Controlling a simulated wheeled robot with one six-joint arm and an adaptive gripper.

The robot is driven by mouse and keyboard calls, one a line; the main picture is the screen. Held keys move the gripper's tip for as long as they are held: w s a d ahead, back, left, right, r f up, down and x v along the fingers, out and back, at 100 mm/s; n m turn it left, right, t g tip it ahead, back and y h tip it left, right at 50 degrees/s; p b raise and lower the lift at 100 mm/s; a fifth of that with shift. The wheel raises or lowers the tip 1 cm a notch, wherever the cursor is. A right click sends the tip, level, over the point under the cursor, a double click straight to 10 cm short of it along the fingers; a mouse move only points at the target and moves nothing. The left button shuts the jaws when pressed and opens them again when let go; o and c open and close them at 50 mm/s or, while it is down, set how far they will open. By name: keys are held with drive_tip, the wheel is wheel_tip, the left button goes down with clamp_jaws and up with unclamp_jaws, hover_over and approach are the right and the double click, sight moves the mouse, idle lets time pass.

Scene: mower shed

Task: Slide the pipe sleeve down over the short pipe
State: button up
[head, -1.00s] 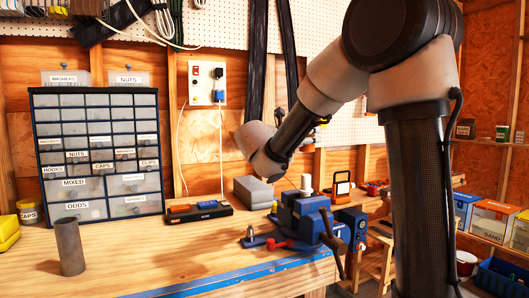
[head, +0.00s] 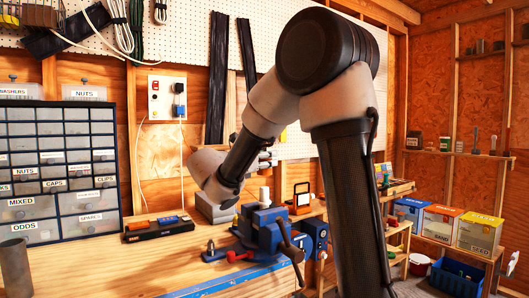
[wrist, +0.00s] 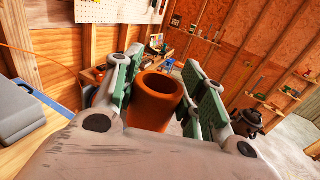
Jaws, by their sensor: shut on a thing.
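My gripper (wrist: 156,80) is shut on an orange-brown hollow tube, the pipe sleeve (wrist: 150,112), in the wrist view. Its green-padded fingers press on the tube from both sides, and its open round end faces the camera. A grey hollow pipe (head: 15,266) stands upright on the bench at the left edge of the head view, apart from my gripper. I cannot tell whether it is the short pipe. What lies below the sleeve is hidden.
A blue vise (head: 268,234) is fixed at the bench's front edge. A black tray (head: 155,232) and a grey case (head: 213,209) lie behind it. A drawer cabinet (head: 60,170) stands at the left. The bench top (head: 110,268) is clear between pipe and vise.

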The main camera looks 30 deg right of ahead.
sight(264, 187)
drive_tip(key=shift+f, duration=1.3)
drive_tip(key=shift+f, duration=3.05)
drive_tip(key=o, duration=1)
drive_tip(key=shift+a, duration=0.15)
drive_tip(key=v, duration=1.1)
drive_tip(key=shift+s+a, duration=0.2)
drive_tip(key=shift+a, duration=0.15)
